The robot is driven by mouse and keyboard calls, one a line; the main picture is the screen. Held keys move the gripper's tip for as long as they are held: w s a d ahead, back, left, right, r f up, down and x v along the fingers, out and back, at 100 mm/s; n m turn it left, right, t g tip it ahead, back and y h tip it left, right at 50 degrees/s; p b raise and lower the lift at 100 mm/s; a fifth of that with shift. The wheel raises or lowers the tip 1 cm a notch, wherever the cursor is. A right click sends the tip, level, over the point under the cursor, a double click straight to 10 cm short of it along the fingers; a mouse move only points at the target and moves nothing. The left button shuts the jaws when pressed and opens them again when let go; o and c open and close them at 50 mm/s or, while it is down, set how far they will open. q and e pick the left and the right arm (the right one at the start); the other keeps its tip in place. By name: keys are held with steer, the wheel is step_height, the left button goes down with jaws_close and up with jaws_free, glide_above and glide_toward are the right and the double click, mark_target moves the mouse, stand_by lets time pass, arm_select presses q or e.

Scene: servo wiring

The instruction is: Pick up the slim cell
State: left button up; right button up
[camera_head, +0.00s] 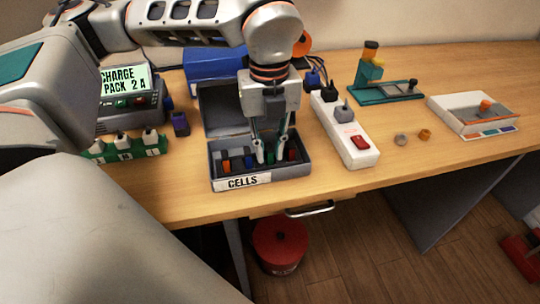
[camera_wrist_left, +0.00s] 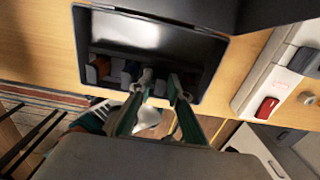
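The open grey box labelled CELLS (camera_head: 288,172) stands near the table's front edge, its lid tipped back. It also shows in the left wrist view (camera_wrist_left: 78,48). An orange cell (camera_head: 226,166), a blue cell (camera_head: 248,161) and a red cell (camera_head: 292,155) stand in its slots, with darker ones between. I cannot tell which is the slim cell. My left gripper (camera_head: 270,152) points down into the right half of the box. Its fingertips (camera_wrist_left: 161,79) are a small gap apart, with no cell clearly held. The fingers partly hide the slots. My right gripper is not in view.
A charger (camera_head: 130,112) and green rack (camera_head: 125,147) stand left of the box. A white power strip (camera_head: 345,130) with a red switch is close on its right. A green fixture (camera_head: 385,92) and white tray (camera_head: 470,112) are farther right. A red bin (camera_head: 280,246) is on the floor.

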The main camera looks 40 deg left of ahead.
mark_target(269, 147)
arm_select(q)
jaws_close()
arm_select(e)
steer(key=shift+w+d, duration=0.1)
arm_select(q)
steer(key=shift+r, duration=0.15)
step_height(269, 147, up, 20)
steer(key=p, duration=0.3)
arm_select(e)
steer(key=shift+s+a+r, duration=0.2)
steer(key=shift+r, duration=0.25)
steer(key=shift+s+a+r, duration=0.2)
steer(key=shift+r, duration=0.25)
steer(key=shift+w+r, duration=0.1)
